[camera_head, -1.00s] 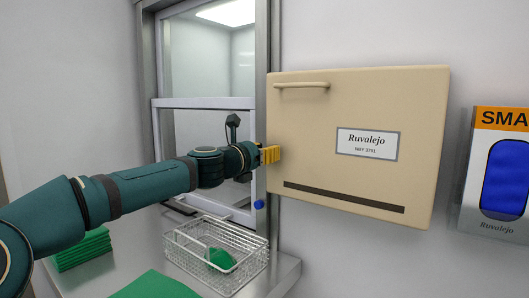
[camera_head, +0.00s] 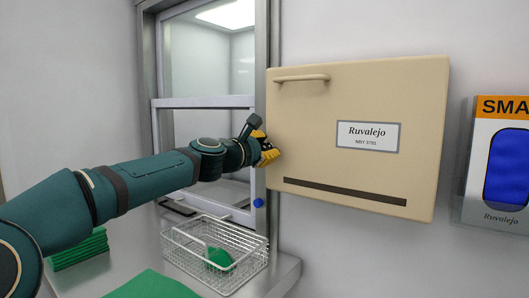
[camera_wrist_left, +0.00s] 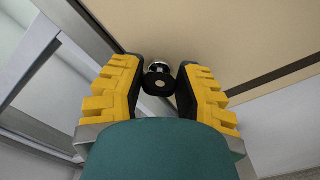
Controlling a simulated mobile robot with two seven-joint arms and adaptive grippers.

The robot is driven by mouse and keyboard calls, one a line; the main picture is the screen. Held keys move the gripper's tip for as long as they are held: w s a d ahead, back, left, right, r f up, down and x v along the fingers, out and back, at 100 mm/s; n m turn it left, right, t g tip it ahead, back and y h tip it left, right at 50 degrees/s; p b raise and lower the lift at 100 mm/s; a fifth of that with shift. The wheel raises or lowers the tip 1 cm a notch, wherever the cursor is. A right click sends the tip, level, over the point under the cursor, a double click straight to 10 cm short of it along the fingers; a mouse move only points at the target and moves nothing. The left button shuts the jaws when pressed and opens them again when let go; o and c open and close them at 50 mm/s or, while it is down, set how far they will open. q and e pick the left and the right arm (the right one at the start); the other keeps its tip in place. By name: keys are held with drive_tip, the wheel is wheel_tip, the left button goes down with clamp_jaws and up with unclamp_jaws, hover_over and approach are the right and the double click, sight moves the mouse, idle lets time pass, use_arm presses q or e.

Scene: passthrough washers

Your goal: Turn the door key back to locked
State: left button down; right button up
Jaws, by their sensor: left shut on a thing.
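My left gripper (camera_head: 266,150) is at the left edge of the beige wall cabinet, beside the pass-through frame. In the left wrist view its yellow fingers (camera_wrist_left: 158,85) are closed around a small black key head (camera_wrist_left: 157,82). A round silver lock (camera_wrist_left: 158,65) shows just behind the key, next to the cabinet's beige side. The key is hidden behind the gripper in the head view. Which way the key points in the lock is hard to tell. My right gripper is not in view.
The beige cabinet (camera_head: 370,90) has a handle at its upper left. A wire basket (camera_head: 190,258) with a green item stands on the counter below my arm. Green stacks (camera_head: 80,250) lie at the left. A blue-windowed dispenser (camera_head: 510,165) hangs at the right.

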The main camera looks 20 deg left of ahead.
use_arm(q)
drive_tip(key=m+b, duration=0.1)
drive_tip(key=m, duration=0.3)
drive_tip(key=shift+d+m+b, duration=0.1)
drive_tip(key=shift+m+b, duration=0.3)
drive_tip(key=m+b, duration=0.2)
drive_tip(key=m, duration=0.2)
drive_tip(key=shift+m, duration=0.3)
drive_tip(key=c, duration=0.6)
unclamp_jaws()
drive_tip(key=shift+f, duration=0.1)
drive_tip(key=shift+s, duration=0.1)
drive_tip(key=shift+s+a, duration=0.25)
drive_tip(key=shift+v, duration=5.6)
drive_tip(key=shift+d, duration=0.1)
